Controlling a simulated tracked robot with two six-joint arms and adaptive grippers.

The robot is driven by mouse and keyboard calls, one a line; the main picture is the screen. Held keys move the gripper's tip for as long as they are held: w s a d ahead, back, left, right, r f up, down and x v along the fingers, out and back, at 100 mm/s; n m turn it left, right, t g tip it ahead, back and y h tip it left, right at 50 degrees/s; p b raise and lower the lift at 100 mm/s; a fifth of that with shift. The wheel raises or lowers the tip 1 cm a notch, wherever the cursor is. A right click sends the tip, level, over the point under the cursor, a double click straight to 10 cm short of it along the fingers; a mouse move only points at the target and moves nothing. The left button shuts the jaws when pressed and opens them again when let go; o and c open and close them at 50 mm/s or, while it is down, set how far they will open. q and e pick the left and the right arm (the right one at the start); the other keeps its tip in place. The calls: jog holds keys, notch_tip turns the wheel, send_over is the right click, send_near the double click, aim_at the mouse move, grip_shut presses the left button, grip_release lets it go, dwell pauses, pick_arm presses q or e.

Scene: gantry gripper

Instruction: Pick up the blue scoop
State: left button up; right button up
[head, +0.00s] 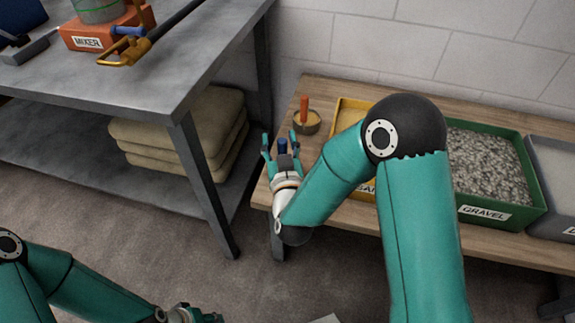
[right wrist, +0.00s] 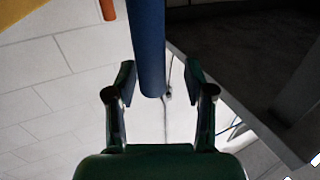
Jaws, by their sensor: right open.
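The blue scoop shows as an upright blue handle (head: 282,146) at the left end of the wooden bench; its lower part is hidden. In the right wrist view the blue handle (right wrist: 147,45) runs down from the top edge, and its end lies between the fingers. My right gripper (head: 280,144) is open around the handle, with a finger on each side. In the right wrist view the gripper (right wrist: 160,80) shows gaps on both sides of the handle. My left gripper (head: 193,315) is low at the bottom edge, partly cut off.
An orange handle (head: 304,110) stands in a small round pot (head: 307,126) just behind the gripper. A yellow tray (head: 343,114), a green gravel tray (head: 533,190) and a grey tray (head: 556,160) stand along the bench (head: 320,88). A grey metal table (head: 160,75) stands close on the left.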

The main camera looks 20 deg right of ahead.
jog(key=shift+s+d, duration=0.1)
jog(key=shift+d, duration=0.2)
jog(key=c, duration=0.3)
grip_shut()
